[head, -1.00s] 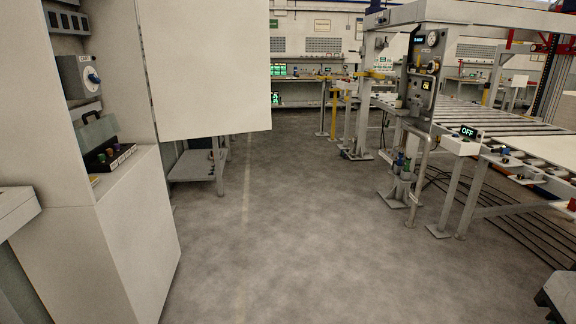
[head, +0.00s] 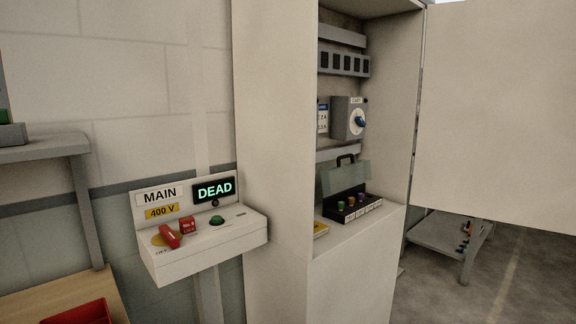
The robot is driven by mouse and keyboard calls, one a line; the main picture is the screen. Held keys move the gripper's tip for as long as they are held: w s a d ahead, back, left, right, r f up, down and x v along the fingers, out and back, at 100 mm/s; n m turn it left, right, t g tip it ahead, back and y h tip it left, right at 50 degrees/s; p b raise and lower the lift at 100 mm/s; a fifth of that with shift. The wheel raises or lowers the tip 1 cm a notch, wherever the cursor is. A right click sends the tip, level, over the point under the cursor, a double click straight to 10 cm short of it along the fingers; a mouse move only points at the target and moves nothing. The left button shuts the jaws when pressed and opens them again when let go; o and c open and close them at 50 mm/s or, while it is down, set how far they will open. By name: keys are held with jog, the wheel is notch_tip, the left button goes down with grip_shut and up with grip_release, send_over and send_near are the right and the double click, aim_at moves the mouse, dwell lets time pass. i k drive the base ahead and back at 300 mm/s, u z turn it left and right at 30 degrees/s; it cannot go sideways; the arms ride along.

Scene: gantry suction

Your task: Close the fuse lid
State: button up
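The fuse lid (head: 345,175) is a grey-green, see-through panel with a dark handle on its top edge. It stands raised at the back of a black fuse box (head: 352,210) inside the open cabinet. Several fuses with green, orange and purple tops (head: 351,201) stand uncovered in the box, with small white labels along its front. My gripper is not in view.
The open cabinet door (head: 497,110) stands at the right. A rotary switch (head: 349,118) with a blue knob is above the fuse box. A MAIN 400 V panel (head: 205,242) reading DEAD juts out left of the cabinet. A shelf unit (head: 450,238) stands behind the door.

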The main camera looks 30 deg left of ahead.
aim_at(352, 157)
jog(key=u, duration=0.45)
jog(key=i, duration=0.6)
jog(key=u, duration=0.4)
jog(key=k, duration=0.3)
jog(key=z, duration=0.9)
jog(key=i, duration=0.7)
jog(key=u, duration=0.75)
jog(key=i, duration=0.5)
jog(key=u, duration=0.5)
